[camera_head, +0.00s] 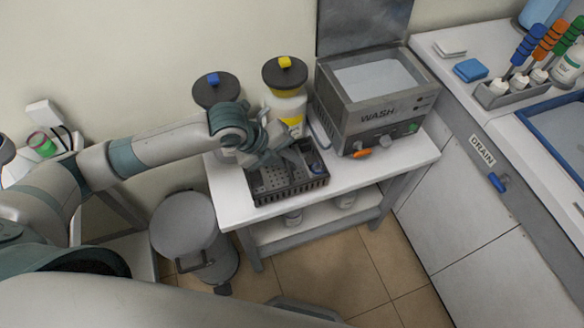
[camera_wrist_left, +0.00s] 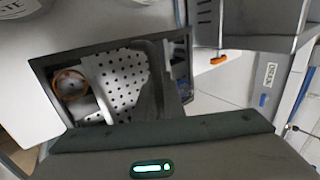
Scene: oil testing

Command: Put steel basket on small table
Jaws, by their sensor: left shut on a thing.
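The steel basket (camera_head: 290,190) is a dark, low, rectangular basket with a perforated light plate inside. In the head view it is at the front left of the small white table (camera_head: 350,180), level with the tabletop; I cannot tell whether it rests on it. My left gripper (camera_head: 294,157) reaches down over the basket and is shut on it. In the left wrist view the basket's perforated plate (camera_wrist_left: 122,82) and an orange ring-shaped item (camera_wrist_left: 70,84) inside it show. The exact grip spot is partly hidden. My right gripper is not in view.
The grey WASH bath (camera_head: 372,105) stands at the table's back right. Dark-lidded containers (camera_head: 285,95) stand behind the basket. A grey pedal bin (camera_head: 185,225) is on the floor at left. The white counter (camera_head: 455,95) with a sample rack is at right. Bare tabletop shows right of the basket.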

